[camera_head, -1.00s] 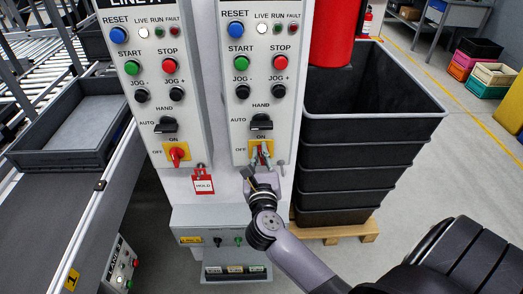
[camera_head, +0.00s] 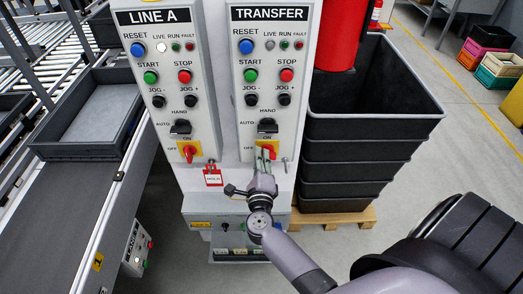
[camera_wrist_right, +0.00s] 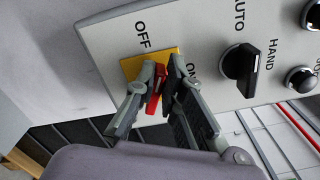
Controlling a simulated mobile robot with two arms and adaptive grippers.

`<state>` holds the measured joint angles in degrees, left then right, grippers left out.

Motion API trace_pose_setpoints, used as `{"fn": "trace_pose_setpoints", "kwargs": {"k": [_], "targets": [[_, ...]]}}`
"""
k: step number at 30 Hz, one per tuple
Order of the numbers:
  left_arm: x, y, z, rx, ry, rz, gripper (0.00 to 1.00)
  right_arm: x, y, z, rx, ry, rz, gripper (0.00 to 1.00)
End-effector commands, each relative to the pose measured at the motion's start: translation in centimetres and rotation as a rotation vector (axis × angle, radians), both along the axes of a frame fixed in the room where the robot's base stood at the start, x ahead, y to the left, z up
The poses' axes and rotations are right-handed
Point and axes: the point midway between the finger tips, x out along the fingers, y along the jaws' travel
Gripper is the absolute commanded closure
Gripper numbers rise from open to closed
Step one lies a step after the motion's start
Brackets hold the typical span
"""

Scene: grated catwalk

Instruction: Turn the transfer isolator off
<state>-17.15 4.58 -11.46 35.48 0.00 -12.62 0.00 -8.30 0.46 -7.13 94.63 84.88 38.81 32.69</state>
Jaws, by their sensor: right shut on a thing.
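The transfer isolator is a red handle (camera_wrist_right: 156,88) on a yellow plate (camera_wrist_right: 131,68) low on the TRANSFER panel (camera_head: 269,72). In the right wrist view the handle lies mostly along the direction of the OFF mark, not the ON mark. My right gripper (camera_head: 265,157) is shut on this handle. Its two fingers (camera_wrist_right: 160,95) sit on either side of it in the wrist view. In the head view the fingers partly hide the handle. The TRANSFER panel's LIVE lamp (camera_head: 270,45) looks grey and unlit. My left gripper is not in view.
The LINE A panel (camera_head: 167,72) stands close on the left, with its own red isolator handle (camera_head: 189,152) and a red tag (camera_head: 213,178) below. Stacked black bins (camera_head: 350,145) on a pallet stand close on the right. A conveyor (camera_head: 75,205) runs at left.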

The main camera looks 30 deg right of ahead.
Motion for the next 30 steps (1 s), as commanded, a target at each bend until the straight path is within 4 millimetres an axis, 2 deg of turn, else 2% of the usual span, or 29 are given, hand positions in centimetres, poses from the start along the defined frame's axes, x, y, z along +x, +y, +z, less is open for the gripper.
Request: {"fn": "trace_pose_setpoints", "kwargs": {"k": [3,15,30], "targets": [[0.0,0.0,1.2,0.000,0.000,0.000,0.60,0.1,0.2,0.0,-0.089,0.058,0.001,1.00],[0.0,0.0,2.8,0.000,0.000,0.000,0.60,0.2,0.3,-0.9,-0.326,0.203,0.002,1.00],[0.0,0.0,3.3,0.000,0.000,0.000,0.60,0.2,0.3,-1.3,-0.413,0.255,0.002,1.00]]}}
